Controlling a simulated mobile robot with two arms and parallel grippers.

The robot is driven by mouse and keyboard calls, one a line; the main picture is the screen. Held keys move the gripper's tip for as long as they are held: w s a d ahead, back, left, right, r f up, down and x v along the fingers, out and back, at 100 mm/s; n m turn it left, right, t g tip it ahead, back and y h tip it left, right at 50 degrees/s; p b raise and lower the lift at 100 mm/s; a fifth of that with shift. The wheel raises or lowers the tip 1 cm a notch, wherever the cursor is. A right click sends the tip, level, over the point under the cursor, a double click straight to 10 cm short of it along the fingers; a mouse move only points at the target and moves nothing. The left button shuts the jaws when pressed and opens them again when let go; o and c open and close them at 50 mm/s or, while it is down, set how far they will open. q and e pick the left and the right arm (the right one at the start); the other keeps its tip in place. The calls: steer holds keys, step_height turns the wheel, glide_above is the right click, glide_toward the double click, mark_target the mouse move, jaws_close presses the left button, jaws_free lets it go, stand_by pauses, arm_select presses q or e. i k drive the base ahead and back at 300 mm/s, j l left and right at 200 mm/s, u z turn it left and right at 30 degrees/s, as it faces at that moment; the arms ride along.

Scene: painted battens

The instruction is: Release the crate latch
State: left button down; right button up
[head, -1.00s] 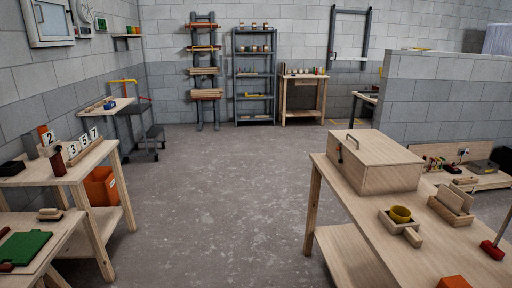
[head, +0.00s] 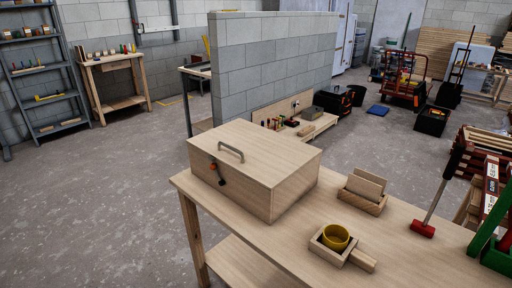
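A light wooden crate (head: 255,170) with a closed lid stands at the back left of a wooden table (head: 300,250) in the head view. A grey metal handle (head: 231,151) is on top of its lid. On its left-facing front side is a latch (head: 220,176), a dark lever with an orange-red part at its upper end. The lever hangs downward. Neither of my grippers shows in the view.
On the table are a yellow cup (head: 336,236) in a wooden holder, a wooden block holder (head: 364,192) and a red-headed mallet (head: 423,229). A green object (head: 495,255) is at the right edge. A block wall (head: 275,75) stands behind. The floor (head: 110,200) left of the table is clear.

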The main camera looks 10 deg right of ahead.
mark_target(213, 166)
steer(key=i+j+z, duration=0.6)
steer(key=j+z, duration=0.3)
steer(key=i+j+z, duration=0.3)
steer(key=j, duration=0.25)
steer(key=k+l, duration=0.05)
steer(key=k, duration=0.05)
